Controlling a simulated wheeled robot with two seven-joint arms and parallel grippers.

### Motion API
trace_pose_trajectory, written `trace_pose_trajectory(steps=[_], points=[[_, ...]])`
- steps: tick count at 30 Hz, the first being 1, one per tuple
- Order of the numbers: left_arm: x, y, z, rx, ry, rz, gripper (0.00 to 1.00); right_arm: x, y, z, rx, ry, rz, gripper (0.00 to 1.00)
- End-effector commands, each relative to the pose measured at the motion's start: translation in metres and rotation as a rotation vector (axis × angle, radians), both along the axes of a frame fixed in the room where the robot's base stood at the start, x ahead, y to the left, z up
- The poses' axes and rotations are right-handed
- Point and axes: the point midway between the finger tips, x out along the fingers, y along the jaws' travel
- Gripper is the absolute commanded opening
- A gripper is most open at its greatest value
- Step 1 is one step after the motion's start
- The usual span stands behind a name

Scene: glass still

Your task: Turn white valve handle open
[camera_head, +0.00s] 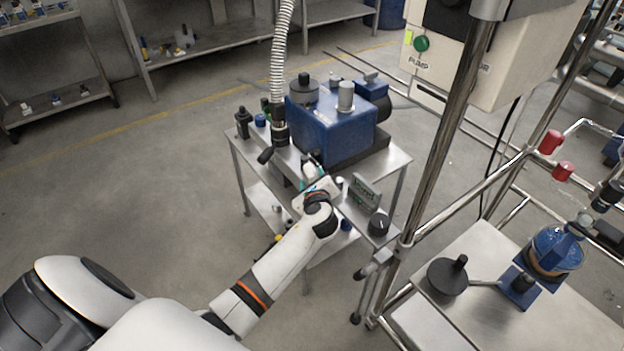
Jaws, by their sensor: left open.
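My left arm reaches in from the bottom left to a metal cart (400,158). My left gripper (311,176) is at the near side of the cart, just in front of the blue pump unit (325,128). It is open, and its fingers are small and partly hidden by the wrist. I cannot clearly make out the white valve handle. A small pale piece (340,182) shows right beside the gripper, but I cannot tell whether it is the handle or touches the fingers. My right gripper is not in view.
A corrugated hose (281,60) drops to a black-handled fitting (266,154) left of the pump. A gauge box (364,191) and black knob (379,224) are right of the gripper. A steel post (447,135) and glassware bench (500,322) stand right.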

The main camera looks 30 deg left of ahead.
Motion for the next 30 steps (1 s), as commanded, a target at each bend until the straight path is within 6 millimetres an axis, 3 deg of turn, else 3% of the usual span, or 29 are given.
trace_pose_trajectory(steps=[4, 14, 23, 30], points=[[0.0098, 0.0077, -0.0043, -0.001, -0.001, 0.001, 0.49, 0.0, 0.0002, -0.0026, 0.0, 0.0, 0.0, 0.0], [0.0121, 0.0097, -0.0051, -0.002, -0.001, 0.0, 0.49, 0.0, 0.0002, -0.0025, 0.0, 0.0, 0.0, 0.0], [0.0119, 0.0094, -0.0051, -0.001, 0.0, 0.0, 0.01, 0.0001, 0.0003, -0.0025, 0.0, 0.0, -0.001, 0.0], [0.0134, 0.0077, -0.0043, -0.005, 0.001, 0.077, 0.0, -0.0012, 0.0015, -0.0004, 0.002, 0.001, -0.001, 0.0]])
